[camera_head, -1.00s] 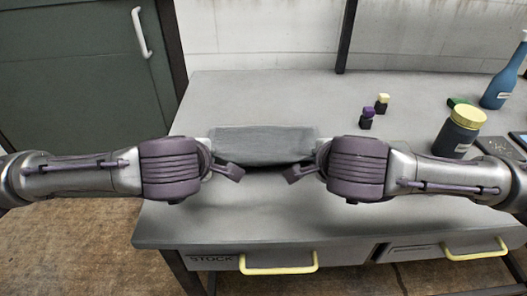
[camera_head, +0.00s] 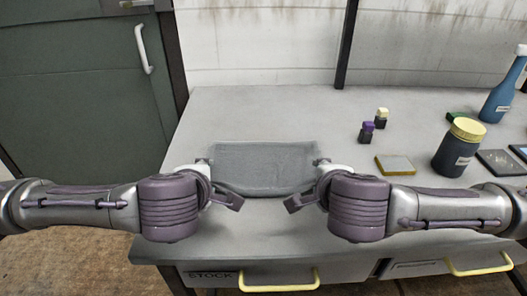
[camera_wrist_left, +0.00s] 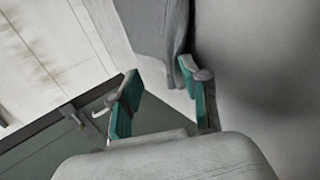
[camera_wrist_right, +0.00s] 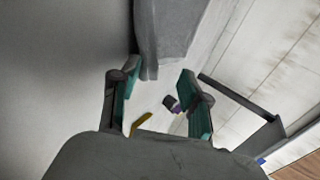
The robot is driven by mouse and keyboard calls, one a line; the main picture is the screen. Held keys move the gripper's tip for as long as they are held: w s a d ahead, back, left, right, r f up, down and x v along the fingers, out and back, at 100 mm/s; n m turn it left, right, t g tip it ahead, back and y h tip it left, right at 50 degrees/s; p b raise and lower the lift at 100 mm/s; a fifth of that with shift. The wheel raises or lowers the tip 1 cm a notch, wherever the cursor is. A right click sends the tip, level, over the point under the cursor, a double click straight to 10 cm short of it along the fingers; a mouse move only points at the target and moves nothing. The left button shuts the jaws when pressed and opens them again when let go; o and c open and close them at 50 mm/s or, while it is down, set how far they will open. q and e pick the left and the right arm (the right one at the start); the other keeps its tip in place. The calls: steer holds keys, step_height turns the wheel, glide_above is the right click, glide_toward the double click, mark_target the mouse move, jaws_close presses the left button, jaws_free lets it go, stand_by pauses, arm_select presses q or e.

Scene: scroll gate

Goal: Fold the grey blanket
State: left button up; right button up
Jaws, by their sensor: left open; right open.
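The grey blanket (camera_head: 264,170) is a small rectangular piece at the middle of the table, between my two grippers. My left gripper (camera_head: 218,181) is open at its left edge, and my right gripper (camera_head: 307,182) is open at its right edge. In the left wrist view the blanket (camera_wrist_left: 157,38) reaches down beside one finger of the open gripper (camera_wrist_left: 158,74). In the right wrist view the blanket's end (camera_wrist_right: 165,35) lies at the opening between the fingers (camera_wrist_right: 157,76). I cannot tell whether any finger touches it. Its layers cannot be made out.
The grey table (camera_head: 240,110) is clear behind the blanket. To the right stand small purple (camera_head: 367,132) and cream-topped (camera_head: 382,119) blocks, a yellow-edged slab (camera_head: 395,165), a yellow-lidded jar (camera_head: 459,147) and a blue bottle (camera_head: 503,90). Drawers with yellow handles (camera_head: 279,283) are at the front.

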arm_select(q)
steer(key=s+r, duration=0.6)
steer(key=r, duration=0.3)
arm_select(e)
steer(key=s+r, duration=0.6)
steer(key=r, duration=0.3)
